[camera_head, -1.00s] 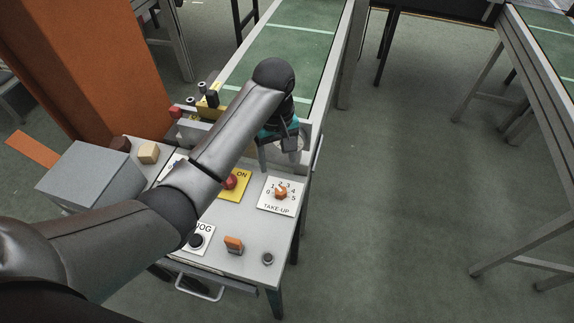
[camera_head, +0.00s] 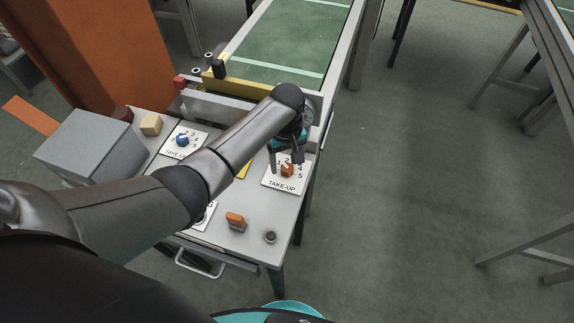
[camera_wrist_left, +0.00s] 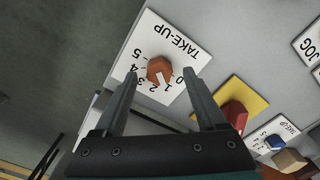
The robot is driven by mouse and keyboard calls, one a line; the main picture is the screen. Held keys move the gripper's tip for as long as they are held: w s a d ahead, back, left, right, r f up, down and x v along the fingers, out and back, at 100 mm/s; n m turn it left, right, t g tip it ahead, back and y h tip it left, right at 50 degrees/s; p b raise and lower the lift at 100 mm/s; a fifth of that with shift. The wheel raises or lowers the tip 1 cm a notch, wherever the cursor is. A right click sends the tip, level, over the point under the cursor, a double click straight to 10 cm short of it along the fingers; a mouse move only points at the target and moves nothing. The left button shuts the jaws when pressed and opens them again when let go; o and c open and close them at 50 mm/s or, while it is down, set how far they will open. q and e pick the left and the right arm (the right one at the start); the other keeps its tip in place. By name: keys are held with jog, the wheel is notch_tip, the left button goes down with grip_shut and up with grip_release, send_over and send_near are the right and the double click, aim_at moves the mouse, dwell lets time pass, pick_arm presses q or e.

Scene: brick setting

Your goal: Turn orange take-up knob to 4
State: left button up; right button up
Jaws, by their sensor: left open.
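The orange take-up knob (camera_head: 287,170) sits on a white TAKE-UP plate (camera_head: 271,184) at the right of the panel. In the left wrist view the orange knob (camera_wrist_left: 157,66) has a white pointer mark directed roughly at 1 to 2; the exact number is unclear. My left gripper (camera_head: 287,158) is just above and behind the knob. In the left wrist view the left gripper (camera_wrist_left: 161,77) is open, its fingertips on either side of the knob, with gaps visible between them and it. My right gripper is not in view.
A second TAKE-UP plate holds a blue knob (camera_head: 182,141). A red button (camera_wrist_left: 235,115) on a yellow plate is beside the fingers. An orange rocker (camera_head: 235,221) and a dark round button (camera_head: 270,237) are at the front. A grey box (camera_head: 90,145) stands at the left.

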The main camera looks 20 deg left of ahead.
pick_arm(q)
jog(key=shift+f, duration=0.55)
grip_shut()
